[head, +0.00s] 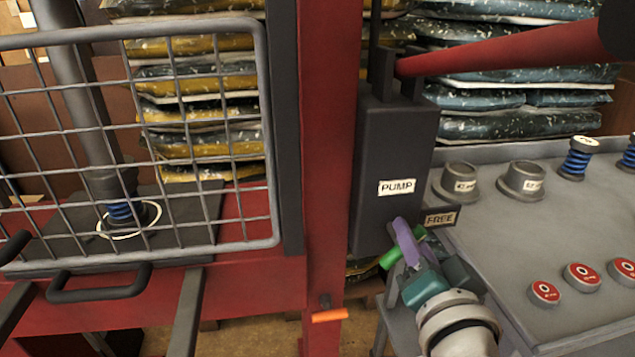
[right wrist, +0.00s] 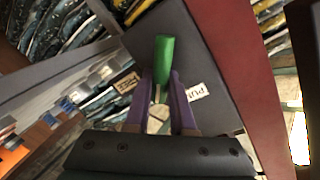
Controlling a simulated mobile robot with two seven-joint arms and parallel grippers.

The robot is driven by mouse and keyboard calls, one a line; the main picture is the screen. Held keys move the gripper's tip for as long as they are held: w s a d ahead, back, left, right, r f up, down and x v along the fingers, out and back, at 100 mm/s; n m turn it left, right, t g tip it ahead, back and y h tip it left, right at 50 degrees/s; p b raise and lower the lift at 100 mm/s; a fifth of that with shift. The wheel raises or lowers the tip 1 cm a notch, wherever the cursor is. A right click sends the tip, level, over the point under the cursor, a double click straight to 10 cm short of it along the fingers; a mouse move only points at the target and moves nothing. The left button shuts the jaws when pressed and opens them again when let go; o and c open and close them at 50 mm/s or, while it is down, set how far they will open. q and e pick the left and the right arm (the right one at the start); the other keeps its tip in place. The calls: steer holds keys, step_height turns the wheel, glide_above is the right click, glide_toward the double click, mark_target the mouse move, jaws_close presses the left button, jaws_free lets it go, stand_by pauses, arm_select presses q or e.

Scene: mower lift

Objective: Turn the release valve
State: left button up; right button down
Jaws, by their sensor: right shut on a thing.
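The release valve's green handle (head: 391,259) sits at the lower right of the dark pump box (head: 390,140), below the PUMP label (head: 396,187) and beside the FREE label (head: 440,219). My right gripper (head: 410,243) has its purple fingers shut on the green handle. In the right wrist view the green handle (right wrist: 164,60) stands up between the two purple fingers (right wrist: 160,88), its outer end sticking out past them. The handle's root is hidden behind the fingers. My left gripper is not in view.
A grey bench (head: 500,215) with rings, blue springs and red discs stands close on the right. A red post (head: 330,150) and a mesh guard (head: 180,130) stand left. A red pump lever (head: 510,50) extends above right. An orange-tipped lever (head: 330,316) juts out low.

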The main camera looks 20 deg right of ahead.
steer(key=m, duration=0.2)
steer(key=m+y, duration=0.1)
steer(key=shift+s+d+f+m, duration=0.1)
steer(key=shift+d+f+m, duration=0.1)
steer(key=shift+f+m, duration=0.15)
steer(key=shift+f+m+y+b, duration=0.15)
steer(key=shift+m+y+b, duration=0.2)
steer(key=shift+m, duration=0.75)
steer(key=shift+f+m+y+b, duration=0.1)
steer(key=shift+m+y+b, duration=0.2)
steer(key=shift+m, duration=0.75)
steer(key=c, duration=0.8)
jaws_free()
steer(key=shift+o, duration=0.2)
steer(key=v, duration=1)
steer(key=shift+p, duration=0.45)
